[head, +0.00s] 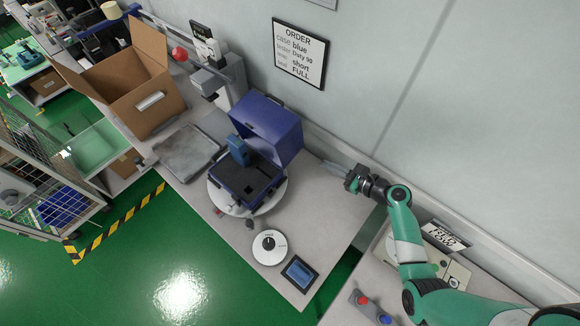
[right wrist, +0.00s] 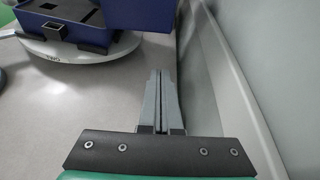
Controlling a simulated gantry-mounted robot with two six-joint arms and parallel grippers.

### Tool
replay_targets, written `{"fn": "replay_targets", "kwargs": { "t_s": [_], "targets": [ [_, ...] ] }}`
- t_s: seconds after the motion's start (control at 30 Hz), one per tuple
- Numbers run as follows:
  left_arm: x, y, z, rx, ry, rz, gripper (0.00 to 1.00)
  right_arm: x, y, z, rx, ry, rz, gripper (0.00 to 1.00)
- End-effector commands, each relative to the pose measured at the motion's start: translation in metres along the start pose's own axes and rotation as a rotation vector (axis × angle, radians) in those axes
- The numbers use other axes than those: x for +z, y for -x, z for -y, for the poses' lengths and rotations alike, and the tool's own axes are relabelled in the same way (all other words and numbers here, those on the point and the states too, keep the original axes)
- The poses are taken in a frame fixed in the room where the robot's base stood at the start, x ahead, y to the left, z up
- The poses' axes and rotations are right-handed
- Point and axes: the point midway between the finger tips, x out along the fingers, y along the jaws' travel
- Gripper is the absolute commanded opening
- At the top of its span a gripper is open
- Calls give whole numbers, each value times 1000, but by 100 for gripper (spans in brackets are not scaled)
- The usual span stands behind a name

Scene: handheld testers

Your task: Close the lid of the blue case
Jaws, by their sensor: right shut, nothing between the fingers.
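The blue case (head: 245,190) sits open on a round white turntable (head: 218,200) in the middle of the bench. Its lid (head: 266,124) stands raised at the back, toward the wall. A blue handheld tester (head: 238,151) shows at the case's left side, against the dark insert. My right gripper (head: 333,168) is shut and empty, to the right of the case and close to the wall, apart from the lid. In the right wrist view the shut fingers (right wrist: 160,100) point toward the case (right wrist: 75,20) and the lid (right wrist: 142,14). My left gripper is not in view.
A cardboard box (head: 148,99) and a grey tray (head: 187,153) stand left of the case. A white dial (head: 269,247) and a small screen (head: 299,273) lie at the front. An order sign (head: 300,53) hangs on the wall. The bench right of the case is clear.

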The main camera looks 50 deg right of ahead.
Motion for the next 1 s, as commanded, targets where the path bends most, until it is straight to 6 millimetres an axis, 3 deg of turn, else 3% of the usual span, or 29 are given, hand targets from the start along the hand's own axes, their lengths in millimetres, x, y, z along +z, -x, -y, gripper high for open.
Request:
{"fn": "replay_targets", "kwargs": {
  "t_s": [0.03, 0.07, 0.37, 0.83, 0.9, 1.0],
  "targets": [
    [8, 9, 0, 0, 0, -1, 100, -16, 0, 3, -15, -8, -5, 0],
    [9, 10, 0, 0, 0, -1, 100, -18, 1, 5, -21, -9, -6, 0],
    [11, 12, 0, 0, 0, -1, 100, -16, -7, 9, -27, -6, -5, 0],
    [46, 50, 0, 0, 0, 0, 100, -19, -103, 10, -25, -4, -4, 0],
    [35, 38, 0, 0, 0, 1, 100, 4, -92, 12, -28, -2, -2, 0],
    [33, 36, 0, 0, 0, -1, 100, 15, -88, 12, -28, -3, -4, 0]
  ]
}}
